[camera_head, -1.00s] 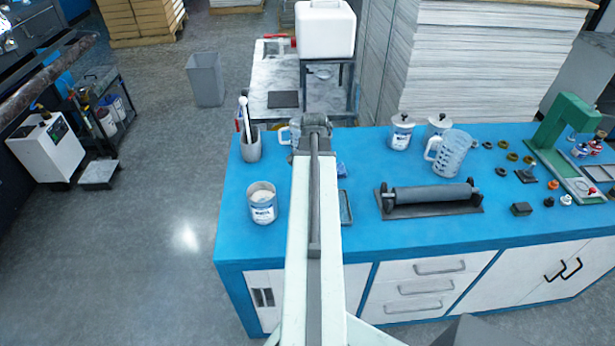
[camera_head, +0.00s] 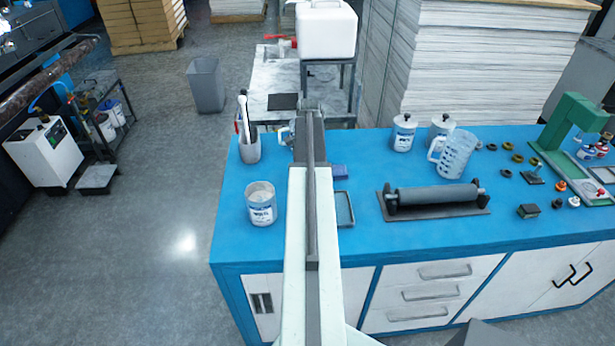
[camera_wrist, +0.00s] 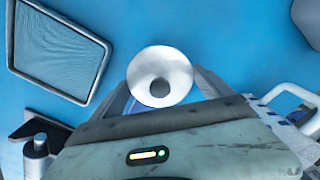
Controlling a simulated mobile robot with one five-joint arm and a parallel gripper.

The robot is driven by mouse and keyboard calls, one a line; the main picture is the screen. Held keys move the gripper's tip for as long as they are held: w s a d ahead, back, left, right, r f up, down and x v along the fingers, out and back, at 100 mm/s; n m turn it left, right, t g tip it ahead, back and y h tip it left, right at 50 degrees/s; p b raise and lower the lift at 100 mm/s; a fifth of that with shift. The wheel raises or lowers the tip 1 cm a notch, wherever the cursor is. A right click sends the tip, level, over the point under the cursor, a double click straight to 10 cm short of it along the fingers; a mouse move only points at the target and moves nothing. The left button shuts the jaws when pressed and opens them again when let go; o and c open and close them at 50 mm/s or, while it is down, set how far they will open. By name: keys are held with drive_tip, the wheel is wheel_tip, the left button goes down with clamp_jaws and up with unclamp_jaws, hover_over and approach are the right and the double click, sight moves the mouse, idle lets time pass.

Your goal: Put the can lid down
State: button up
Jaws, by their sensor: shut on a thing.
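I cannot tell whether the lid touches the bench. In the head view my arm hides the lid, and the arm's far end is over the back of the blue bench (camera_head: 400,238). An open can (camera_head: 261,204) without a lid stands on the bench left of my arm.
A shallow tray (camera_head: 345,209) lies right of my arm; it also shows in the wrist view (camera_wrist: 97,72). A pot of tools (camera_head: 249,147) stands back left. Lidded cans (camera_head: 403,133), a jug (camera_head: 455,154) and a roller (camera_head: 435,195) stand right. Bench is clear around the open can.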

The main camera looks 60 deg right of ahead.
drive_tip(key=shift+f+b, duration=0.4)
drive_tip(key=shift+f, duration=0.25)
drive_tip(key=o, duration=1.1)
drive_tip(key=shift+r, duration=0.15)
drive_tip(key=shift+r, duration=0.1)
wheel_tip(320, 180, up, 13)
drive_tip(key=p, duration=1.3)
